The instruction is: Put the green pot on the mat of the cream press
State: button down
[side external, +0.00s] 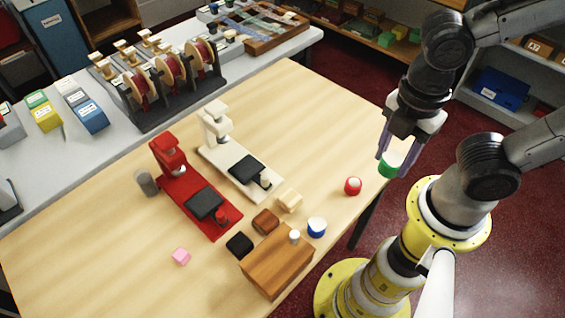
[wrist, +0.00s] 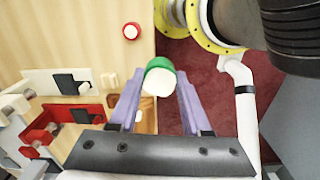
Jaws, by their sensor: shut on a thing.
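The green pot (side external: 391,164), green with a white end, is between the fingers of my gripper (side external: 389,160), near the table's right edge. In the wrist view the pot (wrist: 159,66) sits between the purple fingertips of my gripper (wrist: 158,88), held clear of the table. The cream press (side external: 217,125) stands on the table to the left, with a dark mat (side external: 247,170) on its cream base. In the wrist view the cream press's mat (wrist: 67,84) is at the left.
A red press (side external: 170,160) with its own dark mat stands beside the cream one. A red pot (side external: 353,186), a blue pot (side external: 317,227), small blocks and a wooden block (side external: 277,265) sit nearby. The table (side external: 310,110) is clear behind the cream press.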

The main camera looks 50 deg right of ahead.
jog(key=w+a+r, duration=0.2)
jog(key=w+a, duration=0.1)
jog(key=w, duration=0.3)
send_over(246, 167)
jog(key=shift+m, duration=0.3)
jog(key=f, duration=1.2)
jog(key=shift+s+d+f, duration=0.1)
jog(key=shift+s+d, duration=0.05)
jog(key=shift+s, duration=0.25)
jog(key=shift+w+f, duration=0.25)
jog(key=shift+f, duration=0.05)
jog(key=shift+w+f, duration=0.1)
jog(key=shift+f, duration=1.55)
jog(key=shift+f, duration=0.2)
jog(key=shift+c, duration=1.8)
grip_release()
